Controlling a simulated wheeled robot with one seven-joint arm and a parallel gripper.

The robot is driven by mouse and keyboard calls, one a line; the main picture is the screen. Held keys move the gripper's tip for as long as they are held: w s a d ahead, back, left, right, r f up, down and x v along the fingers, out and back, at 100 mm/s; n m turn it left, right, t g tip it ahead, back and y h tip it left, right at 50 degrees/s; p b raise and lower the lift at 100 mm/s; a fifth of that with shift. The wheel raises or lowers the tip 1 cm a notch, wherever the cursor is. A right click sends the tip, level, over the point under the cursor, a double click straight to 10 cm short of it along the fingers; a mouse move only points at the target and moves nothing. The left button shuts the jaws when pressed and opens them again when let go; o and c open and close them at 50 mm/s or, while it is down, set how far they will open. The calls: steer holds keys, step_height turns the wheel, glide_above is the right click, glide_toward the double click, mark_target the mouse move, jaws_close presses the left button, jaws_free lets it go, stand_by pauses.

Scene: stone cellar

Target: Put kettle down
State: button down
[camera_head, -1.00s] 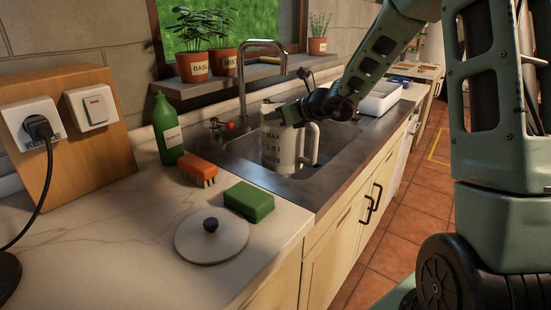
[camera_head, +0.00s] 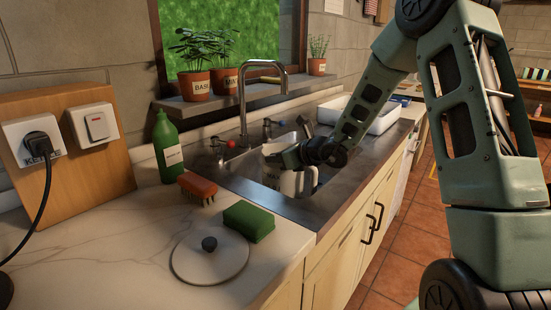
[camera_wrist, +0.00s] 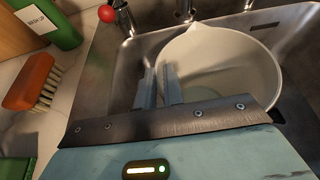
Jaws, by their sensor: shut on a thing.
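The kettle is a cream, open-topped jug with a handle (camera_head: 296,183); it is low in the steel sink (camera_head: 235,172), partly hidden by my gripper and the sink's front edge. In the wrist view I look into the open kettle (camera_wrist: 225,62), with its spout at the top. My gripper (camera_wrist: 160,85) is shut on the kettle's near-left wall, its two fingers at the rim. In the head view my gripper (camera_head: 283,158) is above the sink. I cannot tell whether the kettle's base touches the sink floor.
The round lid (camera_head: 210,262) lies on the marble counter (camera_head: 110,240) beside a green sponge (camera_head: 248,220), a brush (camera_head: 198,187) and a green bottle (camera_head: 167,148). The tap (camera_head: 243,95) arches over the sink. A white basin (camera_head: 365,114) stands beyond. The counter's front left is clear.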

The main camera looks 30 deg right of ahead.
steer(key=c, duration=1.5)
jaws_free()
steer(key=shift+r, duration=0.1)
steer(key=v, duration=1.2)
steer(key=shift+p, duration=0.3)
